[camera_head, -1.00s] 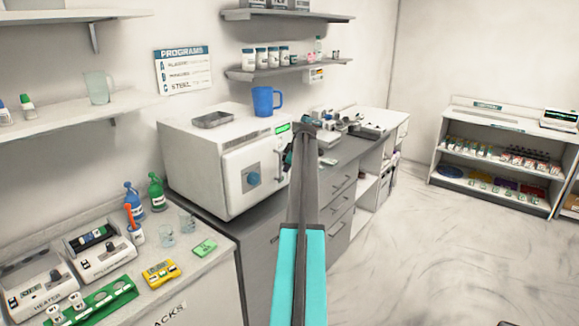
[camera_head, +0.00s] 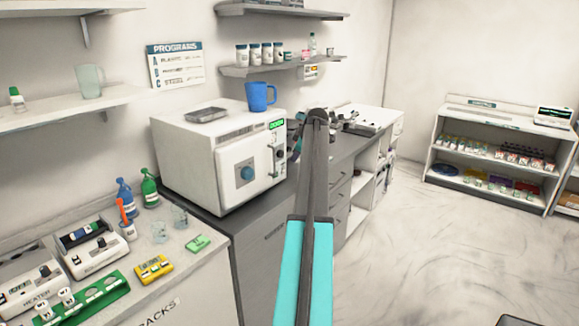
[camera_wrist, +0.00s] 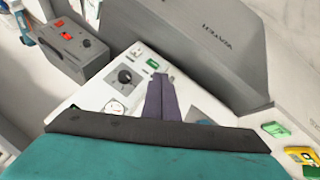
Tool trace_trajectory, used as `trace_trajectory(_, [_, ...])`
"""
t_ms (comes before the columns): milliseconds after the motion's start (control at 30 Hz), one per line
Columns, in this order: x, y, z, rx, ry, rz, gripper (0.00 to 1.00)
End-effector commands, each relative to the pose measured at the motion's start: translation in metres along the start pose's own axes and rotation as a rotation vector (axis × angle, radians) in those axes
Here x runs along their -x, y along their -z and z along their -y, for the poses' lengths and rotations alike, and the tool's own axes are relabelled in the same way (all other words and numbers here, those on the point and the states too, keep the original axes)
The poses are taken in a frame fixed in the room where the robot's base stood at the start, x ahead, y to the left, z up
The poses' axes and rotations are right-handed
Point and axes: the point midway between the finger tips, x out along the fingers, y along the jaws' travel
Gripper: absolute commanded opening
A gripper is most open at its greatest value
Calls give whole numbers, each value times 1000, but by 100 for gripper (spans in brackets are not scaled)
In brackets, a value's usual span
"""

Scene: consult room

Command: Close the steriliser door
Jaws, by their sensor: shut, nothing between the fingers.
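The steriliser (camera_head: 190,172) is a white box on the grey counter in the head view. A lit green display (camera_head: 277,125) and dark controls sit on the right of the front. My gripper shows in the wrist view (camera_wrist: 159,80) as two dark fingers, shut and empty, over a white panel with a black dial (camera_wrist: 125,76). In the head view my arm mostly hides it, to the right of the steriliser front.
A metal tray (camera_head: 206,115) and a blue mug (camera_head: 260,96) stand on the steriliser. Blue and green bottles (camera_head: 149,188) stand on the left bench. Instruments lie on the counter behind my arm. The floor (camera_head: 400,240) on the right is open.

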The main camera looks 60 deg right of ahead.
Motion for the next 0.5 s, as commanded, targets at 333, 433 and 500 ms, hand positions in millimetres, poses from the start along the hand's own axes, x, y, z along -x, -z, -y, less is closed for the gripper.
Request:
trace_trajectory(333, [35,-8,-19,1,-1,0,0])
trace_trajectory(433, [39,-8,-20,1,1,-1,0])
trace_trajectory(500, [40,-8,-21,1,1,-1,0])
